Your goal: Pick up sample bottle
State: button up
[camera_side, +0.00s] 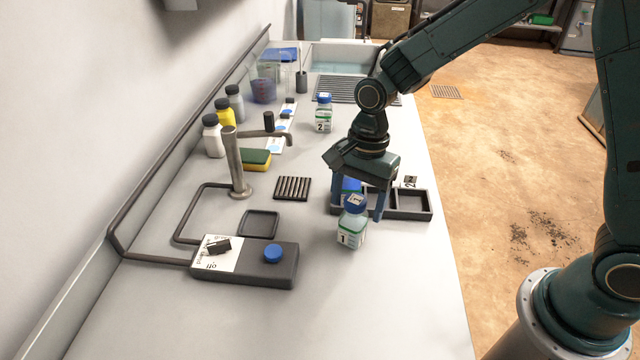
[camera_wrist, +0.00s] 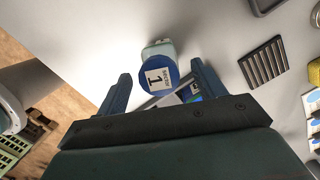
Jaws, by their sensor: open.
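A sample bottle (camera_side: 352,232) with a blue cap and a label marked 1 stands upright on the bench, near the front of the tray. Its blue cap, also marked 1, shows in the wrist view (camera_wrist: 159,77). My gripper (camera_side: 366,210) is open and points down, close above and beside this bottle. In the wrist view, the cap appears between my open gripper's (camera_wrist: 162,72) two fingers, with gaps on both sides. A second bottle (camera_side: 323,116), marked 2, also blue-capped, stands farther back on the bench.
A dark compartment tray (camera_side: 410,204) lies just behind my gripper; something blue and green shows there, partly hidden. A control box (camera_side: 245,270) with a blue knob and a metal tap (camera_side: 238,165) stand left. The front bench is clear.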

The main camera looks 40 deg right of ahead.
aim_at(354, 216)
jog(key=shift+s+a+f, duration=0.1)
jog(key=shift+a+f, duration=0.1)
jog(key=shift+f, duration=0.8)
jog(key=shift+a+f, duration=0.15)
jog(key=shift+f, duration=0.85)
jog(key=c, duration=1.1)
jog(key=shift+r, duration=0.1)
jog(key=shift+c, duration=0.2)
notch_tip(354, 216, up, 20)
